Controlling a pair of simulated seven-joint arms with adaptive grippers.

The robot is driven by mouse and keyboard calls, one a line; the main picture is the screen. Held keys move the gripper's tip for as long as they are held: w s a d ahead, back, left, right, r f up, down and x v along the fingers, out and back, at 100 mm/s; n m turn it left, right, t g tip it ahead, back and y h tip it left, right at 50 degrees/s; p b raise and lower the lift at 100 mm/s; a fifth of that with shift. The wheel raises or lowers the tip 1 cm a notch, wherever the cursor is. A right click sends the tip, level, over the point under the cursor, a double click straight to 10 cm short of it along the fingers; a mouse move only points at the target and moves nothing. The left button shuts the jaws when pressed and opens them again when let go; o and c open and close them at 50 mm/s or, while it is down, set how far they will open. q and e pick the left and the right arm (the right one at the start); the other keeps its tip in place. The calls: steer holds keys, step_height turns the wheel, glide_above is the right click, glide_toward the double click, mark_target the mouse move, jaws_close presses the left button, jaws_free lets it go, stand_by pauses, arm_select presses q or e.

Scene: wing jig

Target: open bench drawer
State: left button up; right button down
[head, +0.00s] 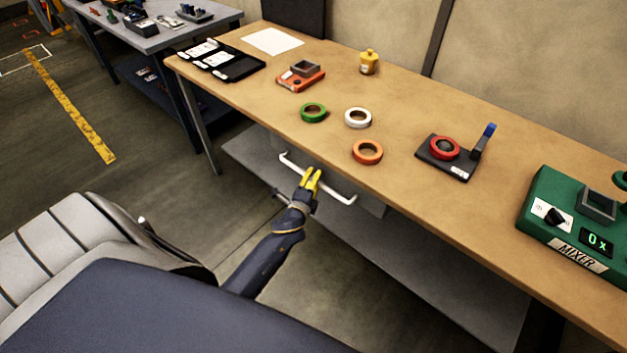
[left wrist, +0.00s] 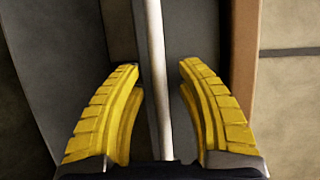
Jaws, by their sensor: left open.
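The bench drawer (head: 372,205) sits under the front edge of the wooden bench, mostly hidden below the top. Its white bar handle (head: 338,196) runs along the drawer front. My left gripper (head: 311,176) is at the middle of the handle, with yellow fingers. In the left wrist view the handle bar (left wrist: 154,70) passes between the two open fingers of my left gripper (left wrist: 160,80), with a gap visible on both sides. The drawer looks closed or nearly so; I cannot tell exactly. My right gripper is not in view.
The wooden bench top (head: 300,50) holds green (head: 313,113), white (head: 358,118) and orange (head: 367,152) rings, a red ring on a dark stand (head: 448,160) and a green mixer (head: 570,225). A grey lower shelf (head: 420,270) lies beneath the drawer.

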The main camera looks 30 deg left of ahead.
arm_select(q)
jaws_close()
steer(key=shift+s, duration=0.15)
stand_by(0.4)
